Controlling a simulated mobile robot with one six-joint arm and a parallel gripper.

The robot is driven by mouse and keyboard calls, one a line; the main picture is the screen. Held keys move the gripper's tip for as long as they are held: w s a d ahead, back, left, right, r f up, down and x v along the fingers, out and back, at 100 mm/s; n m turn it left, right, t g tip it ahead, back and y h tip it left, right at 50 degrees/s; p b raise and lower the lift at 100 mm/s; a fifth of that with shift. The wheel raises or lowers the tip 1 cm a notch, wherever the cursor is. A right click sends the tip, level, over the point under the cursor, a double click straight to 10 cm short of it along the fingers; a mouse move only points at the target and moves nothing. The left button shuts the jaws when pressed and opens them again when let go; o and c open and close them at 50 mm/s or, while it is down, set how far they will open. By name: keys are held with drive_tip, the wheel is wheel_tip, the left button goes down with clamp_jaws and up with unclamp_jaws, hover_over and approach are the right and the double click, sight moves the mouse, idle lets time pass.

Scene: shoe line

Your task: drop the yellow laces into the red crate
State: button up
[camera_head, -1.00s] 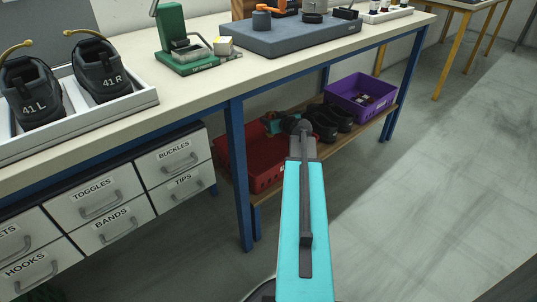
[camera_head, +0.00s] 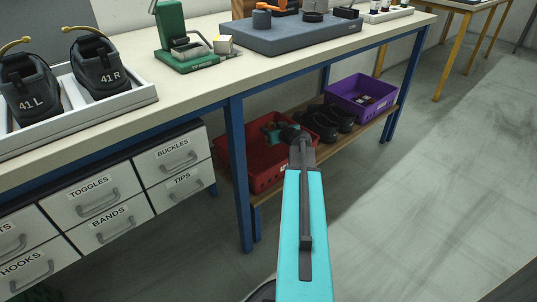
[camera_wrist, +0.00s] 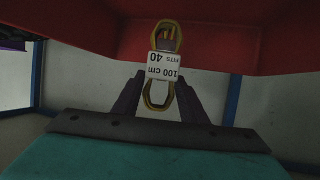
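The yellow laces (camera_wrist: 168,35) are a looped bundle with a white tag reading "100 cm FITS 40" in the wrist view. My gripper (camera_wrist: 160,77) has one dark finger on each side of the bundle and appears shut on it. The red crate (camera_wrist: 235,35) fills the upper part of the wrist view, behind the laces. In the head view the red crate (camera_head: 228,153) stands on the lower shelf under the bench. My gripper (camera_head: 270,131) is over its back right part there, partly hidden by my arm. The laces cannot be made out in the head view.
Black shoes (camera_head: 326,120) and a purple crate (camera_head: 376,86) stand right of the red crate on the shelf (camera_head: 345,143). A blue bench leg (camera_head: 238,170) stands just in front of the crate's left side. The bench top (camera_head: 215,80) is above. The floor at right is clear.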

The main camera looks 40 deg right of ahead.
drive_tip(key=o, duration=0.4)
drive_tip(key=shift+s+r, duration=0.1)
drive_tip(key=p+v, duration=0.6)
drive_tip(key=v, duration=0.7)
drive_tip(key=shift+s+r+p, duration=0.15)
drive_tip(key=shift+p, duration=0.25)
drive_tip(key=shift+s, duration=0.15)
idle(1.0)
